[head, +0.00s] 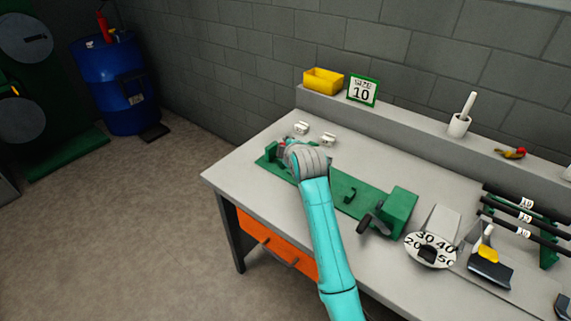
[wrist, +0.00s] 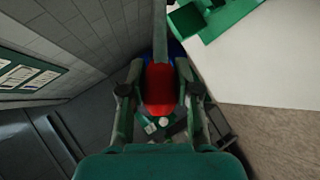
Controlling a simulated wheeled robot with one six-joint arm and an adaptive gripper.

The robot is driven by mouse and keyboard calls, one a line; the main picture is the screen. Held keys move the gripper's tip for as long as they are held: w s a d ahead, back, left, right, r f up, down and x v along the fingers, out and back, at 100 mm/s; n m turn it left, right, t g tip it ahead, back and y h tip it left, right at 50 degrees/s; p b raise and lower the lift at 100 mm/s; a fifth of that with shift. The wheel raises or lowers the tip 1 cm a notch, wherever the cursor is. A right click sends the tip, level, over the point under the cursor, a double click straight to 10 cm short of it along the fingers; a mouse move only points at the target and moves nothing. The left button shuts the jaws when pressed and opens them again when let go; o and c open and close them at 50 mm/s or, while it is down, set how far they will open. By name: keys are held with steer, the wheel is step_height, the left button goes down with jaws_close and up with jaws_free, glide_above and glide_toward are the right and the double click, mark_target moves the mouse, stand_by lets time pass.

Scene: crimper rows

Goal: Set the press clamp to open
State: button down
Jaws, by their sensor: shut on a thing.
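The press clamp is at the left end of a green base plate (head: 345,196) on the workbench, mostly hidden by my arm in the head view. In the wrist view a grey lever bar (wrist: 160,30) runs to a red handle (wrist: 159,88). A green block (wrist: 186,20) shows beside the bar. My gripper (wrist: 159,70) has one finger on each side of the red handle and is shut on it. In the head view my gripper (head: 287,152) is low over the left end of the plate. The clamp's jaw is hidden, so its setting cannot be told.
A green block with a dark crank (head: 400,208) stands at the plate's right end. A numbered dial (head: 430,250) and black rods (head: 520,215) are further right. Two small white items (head: 301,128) lie behind the clamp. A blue barrel (head: 115,85) stands on the floor.

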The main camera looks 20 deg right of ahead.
steer(key=d+r, duration=0.1)
steer(key=w+d+r+m+g+y, duration=0.1)
steer(key=r, duration=0.1)
steer(key=w+d+r+g, duration=0.1)
steer(key=shift+w+d+r+m+y, duration=0.25)
steer(key=shift+r+m+y, duration=0.05)
steer(key=shift+r+y, duration=0.1)
steer(key=w+d+r+m+g+y, duration=0.2)
steer(key=w+d+r+g+y, duration=0.1)
steer(key=d, duration=0.3)
steer(key=shift+w+d+r+m+y, duration=0.15)
steer(key=shift+w+d+m+y, duration=0.2)
steer(key=shift+w, duration=0.55)
steer(key=c, duration=0.8)
jaws_free()
steer(key=shift+w+d, duration=0.1)
steer(key=v, duration=1.2)
steer(key=shift+w, duration=0.1)
